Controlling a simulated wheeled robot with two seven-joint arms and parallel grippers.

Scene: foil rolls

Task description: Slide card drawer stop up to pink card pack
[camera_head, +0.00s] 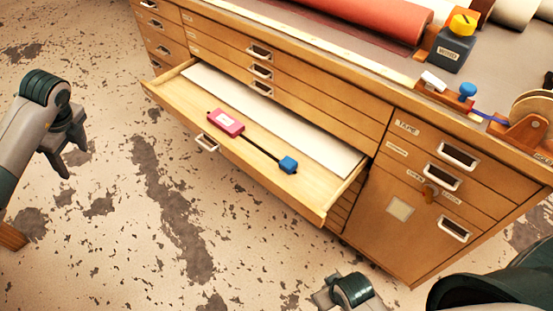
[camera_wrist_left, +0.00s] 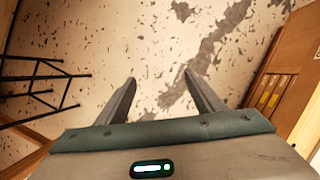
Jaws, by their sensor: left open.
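A card drawer (camera_head: 168,88) is pulled out of the wooden cabinet. In it a pink card pack (camera_head: 229,123) with a pale label lies at the left part of a thin dark rail (camera_head: 258,149). The blue drawer stop (camera_head: 288,165) sits at the rail's right end, apart from the pack with a length of bare rail between them. My left gripper (camera_head: 70,162) is open and empty over the floor, left of the drawer and well away from it. Its two spread fingers (camera_wrist_left: 159,80) show in the left wrist view. My right gripper (camera_head: 326,298) shows only partly at the bottom edge; its fingers are unclear.
The drawer's front has a metal handle (camera_head: 207,143), and a white sheet (camera_head: 270,115) lies along its back. Closed drawers and a cupboard (camera_head: 398,210) flank it. The floor before the cabinet is clear.

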